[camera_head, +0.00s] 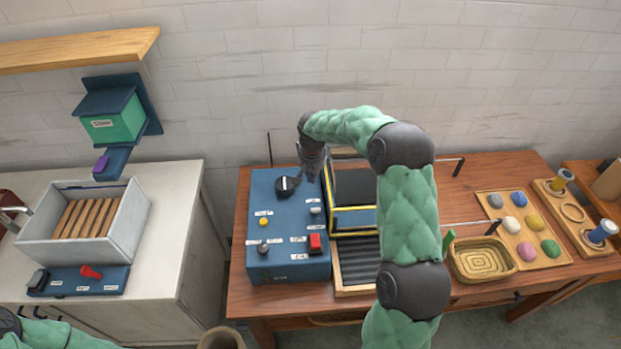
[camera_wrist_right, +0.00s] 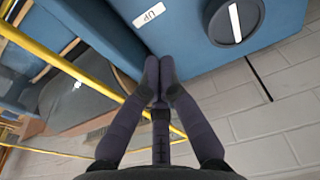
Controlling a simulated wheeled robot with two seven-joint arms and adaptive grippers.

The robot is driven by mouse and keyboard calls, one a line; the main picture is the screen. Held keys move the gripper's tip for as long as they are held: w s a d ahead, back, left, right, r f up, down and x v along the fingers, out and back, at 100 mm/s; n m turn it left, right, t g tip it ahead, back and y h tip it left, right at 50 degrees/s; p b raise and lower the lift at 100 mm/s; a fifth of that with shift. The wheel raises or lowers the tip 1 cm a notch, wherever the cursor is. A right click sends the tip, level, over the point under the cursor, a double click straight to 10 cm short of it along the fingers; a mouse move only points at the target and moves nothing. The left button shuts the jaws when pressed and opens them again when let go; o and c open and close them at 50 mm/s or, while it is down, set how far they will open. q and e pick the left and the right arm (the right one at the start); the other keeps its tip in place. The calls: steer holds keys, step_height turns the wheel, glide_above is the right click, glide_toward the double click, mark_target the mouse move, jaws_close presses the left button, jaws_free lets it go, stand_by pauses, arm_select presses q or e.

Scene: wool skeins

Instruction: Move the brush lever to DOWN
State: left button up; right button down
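The blue control box (camera_head: 290,262) stands on the wooden table. On it are a dark round dial (camera_head: 285,187) with a white stripe, a small grey lever (camera_head: 315,210), a dark knob (camera_head: 263,247), a yellow button (camera_head: 263,221) and a red switch (camera_head: 315,242). The labels are too small to read in the head view, so I cannot tell which control is the brush lever. My right gripper (camera_head: 311,175) is beside the dial, at the box's back right. In the wrist view its fingers (camera_wrist_right: 161,72) are together, near an UP label (camera_wrist_right: 149,14). My left gripper is out of view.
A yellow-edged machine (camera_head: 353,221) with a dark ribbed slope stands right of the box, close to my right arm. A basket (camera_head: 482,260) and a board of coloured wool (camera_head: 525,245) lie further right. A grey tray (camera_head: 130,225) is on the left counter.

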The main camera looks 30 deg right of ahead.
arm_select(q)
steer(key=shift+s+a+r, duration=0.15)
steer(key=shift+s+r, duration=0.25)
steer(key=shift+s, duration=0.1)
arm_select(e)
steer(key=s+a+r, duration=0.3)
steer(key=s+r, duration=0.3)
steer(key=shift+s+a+r, duration=0.25)
steer(key=shift+r, duration=0.05)
